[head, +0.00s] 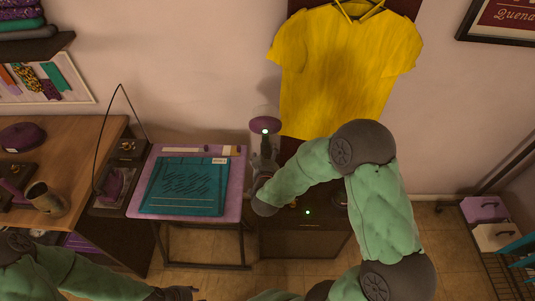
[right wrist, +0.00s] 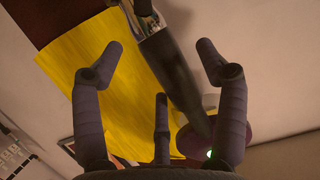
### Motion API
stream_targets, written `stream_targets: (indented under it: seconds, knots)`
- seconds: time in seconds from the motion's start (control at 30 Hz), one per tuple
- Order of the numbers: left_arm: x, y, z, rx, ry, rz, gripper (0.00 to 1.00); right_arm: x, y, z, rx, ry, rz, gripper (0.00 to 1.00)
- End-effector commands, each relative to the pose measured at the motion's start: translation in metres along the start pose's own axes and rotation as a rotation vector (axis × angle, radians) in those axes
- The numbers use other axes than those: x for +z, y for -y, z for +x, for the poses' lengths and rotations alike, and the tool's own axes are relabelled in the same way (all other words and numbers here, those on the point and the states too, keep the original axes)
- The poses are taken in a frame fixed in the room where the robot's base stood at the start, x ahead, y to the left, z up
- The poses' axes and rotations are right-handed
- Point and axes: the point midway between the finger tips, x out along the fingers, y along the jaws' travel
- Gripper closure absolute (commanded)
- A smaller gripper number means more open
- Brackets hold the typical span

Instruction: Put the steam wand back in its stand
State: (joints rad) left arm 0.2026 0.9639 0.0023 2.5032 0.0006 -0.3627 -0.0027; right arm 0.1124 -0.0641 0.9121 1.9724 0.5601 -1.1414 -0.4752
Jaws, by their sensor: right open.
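A purple rounded head with a small light (head: 265,123) stands upright against the wall beside the yellow shirt; it looks like the steam wand's head. In the right wrist view a dark tapering shaft with a shiny upper part (right wrist: 165,55) runs between and beyond my fingers, and a purple disc with a green light (right wrist: 222,148) lies past it. I cannot tell which part is wand and which is stand. My right gripper (right wrist: 160,62) is open around the shaft's line, with no clear contact; in the head view my forearm partly hides it. My left gripper (head: 180,293) is at the bottom edge, its jaws unclear.
A yellow shirt (head: 345,65) hangs behind my right arm. A dark box (head: 305,240) with a green light stands below it.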

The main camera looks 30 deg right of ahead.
Motion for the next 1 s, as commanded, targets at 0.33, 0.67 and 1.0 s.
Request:
stream_targets:
  seconds: [0.33, 0.67, 1.0]
  knots:
    - [0.000, 0.000, 0.000, 0.000, 0.000, 0.000, 0.60, -0.001, 0.001, -0.068, -0.004, -0.004, 0.000, 0.27]
    - [0.000, 0.000, 0.000, 0.000, 0.000, 0.000, 0.60, -0.001, 0.000, -0.092, -0.001, -0.002, 0.000, 0.27]
    - [0.000, 0.000, 0.000, 0.000, 0.000, 0.000, 0.60, -0.001, 0.000, -0.093, 0.000, -0.002, 0.000, 0.27]
